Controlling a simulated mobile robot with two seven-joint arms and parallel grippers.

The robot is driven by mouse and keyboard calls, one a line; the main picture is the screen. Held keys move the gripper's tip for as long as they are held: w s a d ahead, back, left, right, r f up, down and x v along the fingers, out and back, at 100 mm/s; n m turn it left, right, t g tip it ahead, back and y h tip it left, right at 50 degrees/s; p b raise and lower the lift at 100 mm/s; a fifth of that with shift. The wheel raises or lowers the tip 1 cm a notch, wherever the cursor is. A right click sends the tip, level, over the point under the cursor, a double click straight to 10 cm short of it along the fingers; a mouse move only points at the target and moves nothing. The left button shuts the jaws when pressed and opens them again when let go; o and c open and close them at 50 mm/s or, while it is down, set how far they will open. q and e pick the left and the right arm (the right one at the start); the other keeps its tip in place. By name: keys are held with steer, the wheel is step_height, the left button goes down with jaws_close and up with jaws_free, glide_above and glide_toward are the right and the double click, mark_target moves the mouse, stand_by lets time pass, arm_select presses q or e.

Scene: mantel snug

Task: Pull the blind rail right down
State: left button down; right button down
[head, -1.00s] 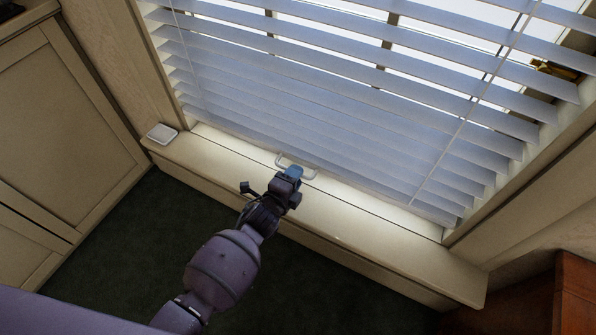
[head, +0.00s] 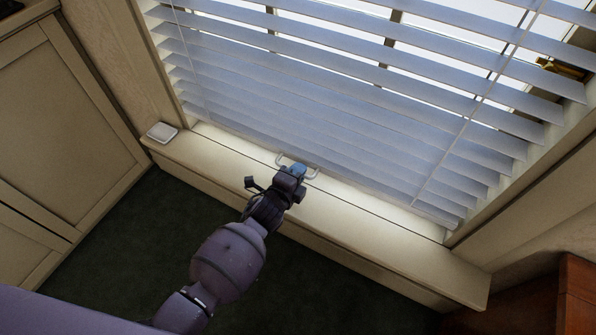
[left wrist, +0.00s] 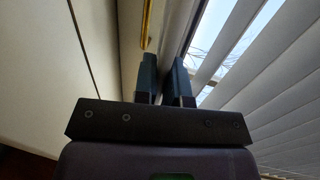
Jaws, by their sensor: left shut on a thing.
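The white slatted blind (head: 300,105) hangs across the window, its lower slats bunched close together near the sill. A light loop handle (head: 312,175) shows at the bottom rail, partly hidden behind my left gripper. My left gripper (head: 299,170) is shut on the handle, just above the window sill. In the left wrist view the two fingers (left wrist: 163,80) stand close together beside the blind slats (left wrist: 285,100); the handle between them cannot be made out. My right gripper is not in view.
The cream window sill (head: 375,235) runs below the blind. A small white square object (head: 162,132) lies on its left end. A panelled cupboard (head: 60,120) stands at left and a reddish-brown wooden piece (head: 545,305) at lower right. The dark floor is clear.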

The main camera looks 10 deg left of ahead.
arm_select(q)
steer(key=shift+s+f, duration=0.1)
steer(key=shift+f, duration=0.2)
step_height(320, 180, down, 4)
steer(key=shift+s+r+b, duration=0.15)
steer(key=shift+b, duration=0.95)
steer(key=shift+f+b, duration=0.4)
steer(key=shift+f, duration=0.15)
steer(key=shift+r, duration=0.2)
steer(key=c, duration=1.3)
jaws_free()
steer(key=shift+f, duration=0.1)
steer(key=shift+o, duration=0.4)
steer(key=shift+w, duration=0.2)
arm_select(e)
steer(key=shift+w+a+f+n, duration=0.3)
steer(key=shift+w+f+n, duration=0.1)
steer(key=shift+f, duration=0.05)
arm_select(q)
steer(key=shift+r, duration=0.2)
